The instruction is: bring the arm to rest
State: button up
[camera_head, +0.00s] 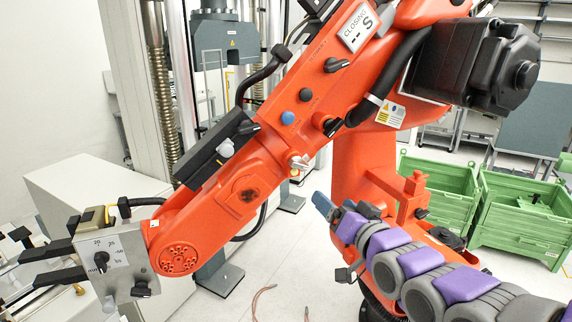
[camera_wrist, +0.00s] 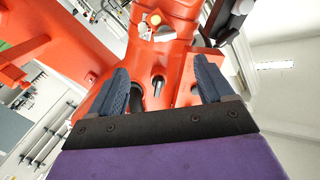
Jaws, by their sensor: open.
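My purple-and-grey arm (camera_head: 435,278) reaches in from the lower right of the head view. My gripper (camera_head: 322,203) is at its far end, small and dark blue, in front of the orange robot arm (camera_head: 365,150). In the wrist view my gripper (camera_wrist: 160,68) shows two blue fingers spread wide apart, with nothing held between them. I cannot tell the exact gap between the fingers and that orange surface.
The orange robot's grey tool head (camera_head: 112,262) with black prongs is at the lower left. A testing machine with threaded columns (camera_head: 160,85) stands behind. Green crates (camera_head: 520,222) stand at the right. A white cabinet (camera_head: 85,195) is at the left. Some floor shows clear.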

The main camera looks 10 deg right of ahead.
jog(key=s+a+f+n+g+h+b, duration=0.1)
jog(key=s+f+g+b, duration=0.3)
jog(key=f, duration=0.7)
jog(key=s+a+f+g+h+b, duration=0.1)
jog(key=s+f+g+h+b, duration=0.25)
jog(key=f, duration=0.75)
jog(key=s+a+f+g+b, duration=0.1)
jog(key=s+f+g+b, duration=0.1)
jog(key=s, duration=0.6)
jog(key=s+f+n+g+b, duration=0.1)
jog(key=s+f+g+b, duration=0.2)
jog(key=s+f+g, duration=0.2)
jog(key=s+a+f+g+b, duration=0.1)
jog(key=s+f+g+b, duration=0.2)
jog(key=s, duration=1)
notch_tip(320, 180, down, 3)
jog(key=shift+s+a+f+g, duration=0.15)
jog(key=shift+s+a+g, duration=0.15)
jog(key=shift+g, duration=0.25)
jog(key=shift+s+a, duration=0.1)
jog(key=shift+c, duration=0.2)
